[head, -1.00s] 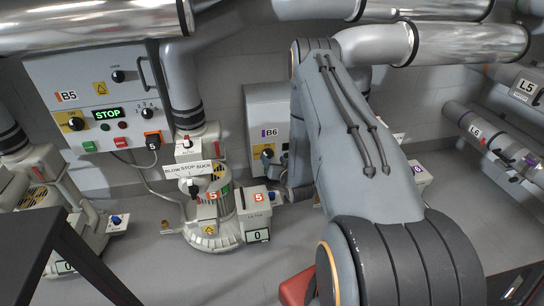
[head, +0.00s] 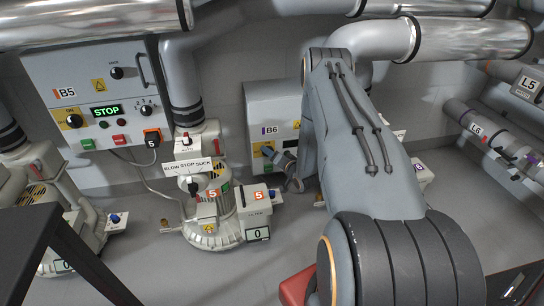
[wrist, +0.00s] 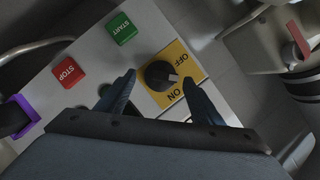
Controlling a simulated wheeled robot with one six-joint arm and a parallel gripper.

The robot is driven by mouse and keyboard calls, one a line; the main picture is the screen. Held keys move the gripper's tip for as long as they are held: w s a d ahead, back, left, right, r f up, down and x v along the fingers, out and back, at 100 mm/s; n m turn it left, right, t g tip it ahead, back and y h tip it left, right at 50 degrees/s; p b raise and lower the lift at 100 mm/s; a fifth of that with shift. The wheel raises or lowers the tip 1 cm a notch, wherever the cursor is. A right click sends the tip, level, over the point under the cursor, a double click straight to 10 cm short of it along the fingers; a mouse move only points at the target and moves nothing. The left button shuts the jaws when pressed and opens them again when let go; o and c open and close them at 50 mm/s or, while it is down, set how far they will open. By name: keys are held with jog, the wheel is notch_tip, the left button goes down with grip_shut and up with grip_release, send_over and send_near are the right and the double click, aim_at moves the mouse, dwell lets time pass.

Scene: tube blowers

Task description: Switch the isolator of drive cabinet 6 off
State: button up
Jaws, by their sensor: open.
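Drive cabinet B6 (head: 262,105) is a grey box on the back wall, partly hidden by my arm. Its isolator (wrist: 158,75) is a black rotary knob on a yellow plate marked OFF and ON. The knob's white mark points right in the wrist view, toward the side with both labels; I cannot tell exactly which label it meets. My gripper (wrist: 159,77) is open, with one finger on each side of the knob in that view. Contact cannot be told. In the head view my gripper (head: 282,160) is small beside the yellow plate (head: 265,149), partly hidden.
Green START (wrist: 121,28) and red STOP (wrist: 68,71) buttons sit on the same panel, near the isolator. Cabinet B5 (head: 45,75) and a blower (head: 210,215) stand left of my arm. Pipes run overhead. Grey floor shows between the blowers.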

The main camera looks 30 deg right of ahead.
jog(key=shift+w, duration=0.25)
jog(key=c, duration=1)
jog(key=shift+c, duration=0.2)
jog(key=n+g+h+p, duration=0.1)
jog(key=n+h+p, duration=0.1)
jog(key=n, duration=0.1)
jog(key=a+n+g+h+p, duration=0.1)
jog(key=n+p, duration=0.1)
jog(key=n, duration=0.1)
jog(key=shift+w+r+h, duration=0.1)
jog(key=shift+r+h, duration=0.05)
jog(key=shift+h, duration=0.25)
jog(key=shift+n, duration=0.3)
